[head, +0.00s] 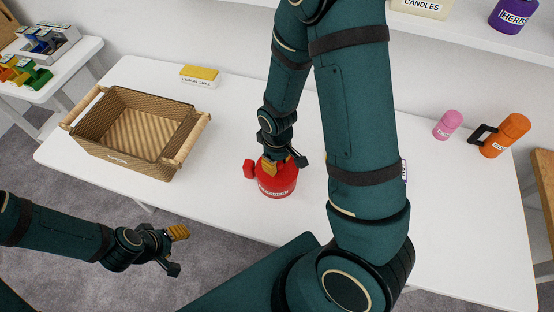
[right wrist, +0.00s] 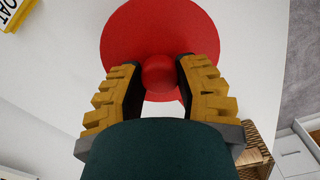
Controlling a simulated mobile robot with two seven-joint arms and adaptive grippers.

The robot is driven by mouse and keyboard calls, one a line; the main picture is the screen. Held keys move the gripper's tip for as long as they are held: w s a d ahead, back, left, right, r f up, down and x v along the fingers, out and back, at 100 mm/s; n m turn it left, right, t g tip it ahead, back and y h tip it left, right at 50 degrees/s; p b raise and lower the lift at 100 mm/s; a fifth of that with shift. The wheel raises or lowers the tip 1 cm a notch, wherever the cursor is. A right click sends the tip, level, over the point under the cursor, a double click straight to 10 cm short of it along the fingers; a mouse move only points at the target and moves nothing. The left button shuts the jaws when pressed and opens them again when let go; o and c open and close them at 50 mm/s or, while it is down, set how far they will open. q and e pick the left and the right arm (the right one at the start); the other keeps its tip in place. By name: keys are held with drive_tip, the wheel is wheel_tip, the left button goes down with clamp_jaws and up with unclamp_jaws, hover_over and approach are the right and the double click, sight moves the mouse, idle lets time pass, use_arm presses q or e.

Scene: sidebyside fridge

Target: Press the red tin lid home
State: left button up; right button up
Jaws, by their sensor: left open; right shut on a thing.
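The red tin (head: 277,188) stands upright on the white table, with a label on its front. My right gripper (head: 273,166) is directly over its top, partly hiding it. In the right wrist view the red lid (right wrist: 128,35) is a wide disc with a round knob (right wrist: 159,74). My right gripper's yellow-padded fingers (right wrist: 159,85) are shut on this knob. Whether the lid is fully seated or leaves a gap at the rim cannot be told. A small red part (head: 249,169) juts out at the tin's left. My left gripper (head: 177,250) is open and empty, off the table's front edge.
A woven basket (head: 118,160) with wooden handles stands on the left of the table (head: 225,130). A yellow box (head: 199,75) is behind it. A pink jar (head: 448,125) and an orange container (head: 507,135) stand at the right. My right arm hides the table's middle right.

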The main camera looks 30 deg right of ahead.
drive_tip(key=shift+f, duration=0.2)
drive_tip(key=o, duration=1.1)
wheel_tip(320, 180, up, 12)
idle(0.7)
